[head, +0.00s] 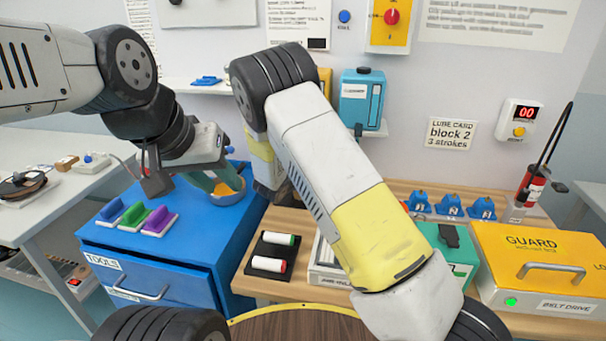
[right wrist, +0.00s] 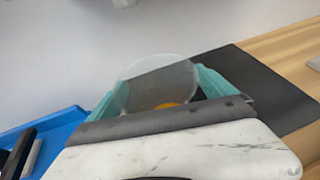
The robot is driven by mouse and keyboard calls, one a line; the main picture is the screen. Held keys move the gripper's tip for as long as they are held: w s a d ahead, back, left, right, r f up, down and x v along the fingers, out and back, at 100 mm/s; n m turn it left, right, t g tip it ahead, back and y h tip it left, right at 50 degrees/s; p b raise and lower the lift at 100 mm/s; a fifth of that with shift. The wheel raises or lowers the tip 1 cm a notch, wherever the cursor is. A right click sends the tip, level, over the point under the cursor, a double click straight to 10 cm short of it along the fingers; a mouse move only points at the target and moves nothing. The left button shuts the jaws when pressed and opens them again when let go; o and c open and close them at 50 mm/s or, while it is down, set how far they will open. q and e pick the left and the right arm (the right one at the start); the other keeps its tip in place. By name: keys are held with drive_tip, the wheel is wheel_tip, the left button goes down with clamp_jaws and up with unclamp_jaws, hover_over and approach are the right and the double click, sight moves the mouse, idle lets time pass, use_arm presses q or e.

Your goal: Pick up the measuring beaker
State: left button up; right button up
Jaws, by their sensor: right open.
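In the right wrist view, a clear, see-through beaker (right wrist: 160,78) stands between the teal fingers of my right gripper (right wrist: 160,90). The fingers are apart, one on each side of it. An orange patch shows in or through its lower part. In the head view my right forearm hides the right gripper and the beaker. My left gripper (head: 218,180) has teal fingers and hangs over the blue tool cabinet (head: 190,262), beside a grey bowl (head: 228,192) with something orange in it. I cannot tell whether its fingers are open or shut.
Blue, green and purple blocks (head: 134,214) lie on the cabinet. A black tray (head: 272,254) with green and red capped cylinders, a green box (head: 450,248) and a yellow guard box (head: 540,262) stand on the wooden bench. My right arm crosses above the bench.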

drive_tip(key=c, duration=1.6)
drive_tip(key=shift+c, duration=0.8)
drive_tip(key=shift+r, duration=0.15)
